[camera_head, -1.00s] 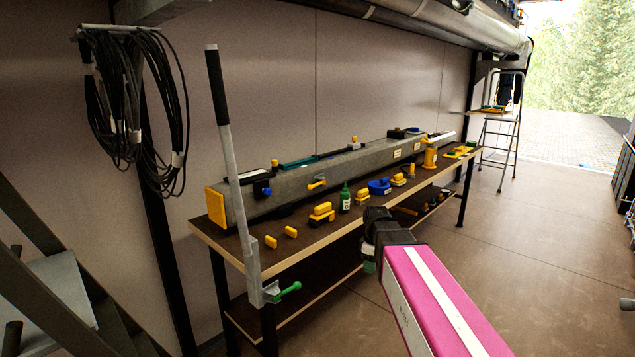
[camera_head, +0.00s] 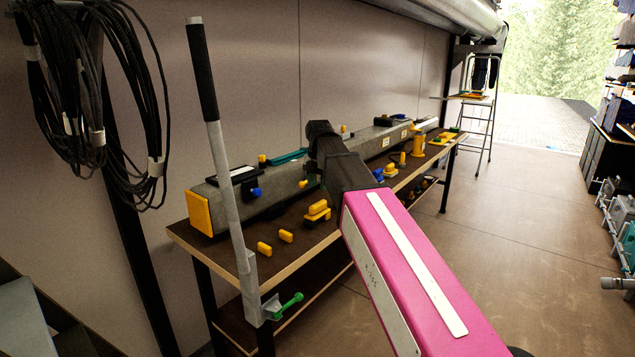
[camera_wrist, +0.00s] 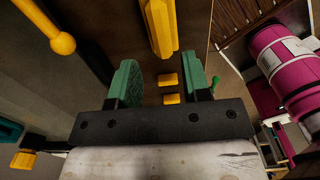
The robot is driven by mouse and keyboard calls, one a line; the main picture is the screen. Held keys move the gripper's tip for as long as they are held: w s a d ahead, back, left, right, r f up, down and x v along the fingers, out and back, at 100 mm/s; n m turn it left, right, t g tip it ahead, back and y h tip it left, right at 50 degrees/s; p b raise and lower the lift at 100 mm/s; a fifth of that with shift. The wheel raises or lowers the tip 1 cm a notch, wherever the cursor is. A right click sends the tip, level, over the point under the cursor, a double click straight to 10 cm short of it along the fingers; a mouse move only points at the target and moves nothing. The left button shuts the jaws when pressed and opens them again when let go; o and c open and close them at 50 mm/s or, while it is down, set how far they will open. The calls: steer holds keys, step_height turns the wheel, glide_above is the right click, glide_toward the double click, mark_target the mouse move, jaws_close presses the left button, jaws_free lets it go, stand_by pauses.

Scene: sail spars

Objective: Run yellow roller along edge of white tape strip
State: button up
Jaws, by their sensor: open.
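In the wrist view my gripper (camera_wrist: 161,66) is open and empty, its green pads wide apart. A long yellow piece (camera_wrist: 162,28) lies beyond the pads, between their lines. It seems to be the stacked yellow piece (camera_head: 318,210) on the bench in the head view. I cannot tell for sure which yellow piece is the roller. A white strip (camera_head: 243,172) lies on a dark plate near the left end of the grey spar (camera_head: 268,198); it may be the tape. In the head view my arm hides the spar's middle, and the gripper's fingers do not show.
Two small yellow blocks (camera_head: 264,248) (camera_head: 286,236) lie on the bench top (camera_head: 205,236) near its front edge. A grey upright bar (camera_head: 222,165) with a black grip stands at the bench's left end. A yellow knob (camera_wrist: 62,42) shows left of my gripper.

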mark_target(319, 202)
step_height(319, 202, down, 8)
steer(key=shift+r, duration=0.3)
jaws_close()
steer(key=c, duration=0.6)
jaws_free()
steer(key=shift+c, duration=0.2)
jaws_close()
steer(key=shift+r, duration=2.55)
steer(key=shift+o, duration=1.3)
jaws_free()
jaws_close()
steer(key=shift+s, duration=0.1)
